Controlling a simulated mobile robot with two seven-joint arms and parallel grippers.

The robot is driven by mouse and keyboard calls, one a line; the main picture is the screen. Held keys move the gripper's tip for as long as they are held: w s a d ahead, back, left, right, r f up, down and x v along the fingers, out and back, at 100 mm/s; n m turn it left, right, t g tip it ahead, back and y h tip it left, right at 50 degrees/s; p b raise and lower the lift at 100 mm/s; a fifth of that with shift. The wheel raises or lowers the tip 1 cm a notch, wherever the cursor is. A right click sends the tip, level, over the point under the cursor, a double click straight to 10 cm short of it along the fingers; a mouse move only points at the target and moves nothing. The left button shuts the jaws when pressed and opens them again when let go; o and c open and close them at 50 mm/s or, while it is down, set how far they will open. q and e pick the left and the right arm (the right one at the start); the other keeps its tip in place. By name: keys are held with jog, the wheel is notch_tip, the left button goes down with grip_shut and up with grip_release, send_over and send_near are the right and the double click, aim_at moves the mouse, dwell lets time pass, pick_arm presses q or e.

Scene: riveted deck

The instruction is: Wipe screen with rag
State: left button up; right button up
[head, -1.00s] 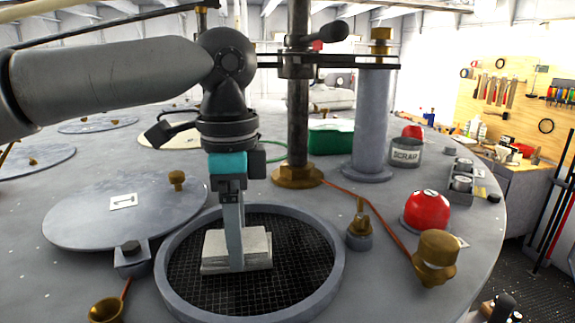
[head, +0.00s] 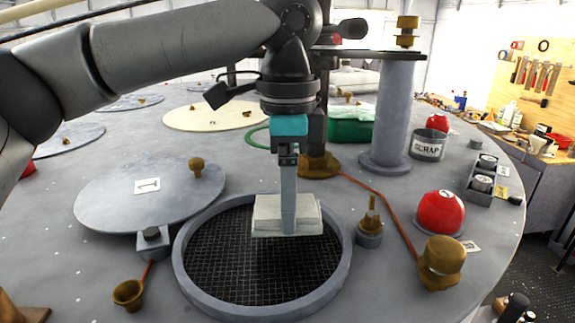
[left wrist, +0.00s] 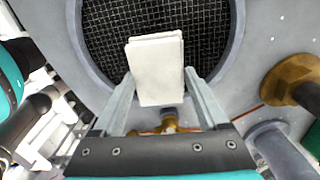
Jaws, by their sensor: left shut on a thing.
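The screen (head: 235,262) is a round dark mesh inside a raised grey ring, low in the middle of the head view. It also shows in the left wrist view (left wrist: 108,42). The rag (head: 265,222) is a folded off-white pad over the far right part of the screen, near the ring. I cannot tell whether it touches the mesh. My left gripper (head: 288,228) points down, shut on the rag. In the left wrist view the rag (left wrist: 156,70) lies between the two fingers. My right gripper is in neither view.
A grey lid (head: 150,198) lies left of the screen, with a brass cup (head: 129,295) in front. A brass fitting (head: 370,222), a red dome (head: 440,212) and a brass knob (head: 442,260) stand to the right. A post (head: 393,115) and scrap can (head: 429,146) stand behind.

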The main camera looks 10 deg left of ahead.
pick_arm(q)
jog(key=shift+d+r, duration=0.25)
jog(key=shift+r, duration=0.6)
jog(key=shift+a+r, duration=0.1)
jog(key=shift+r, duration=1.05)
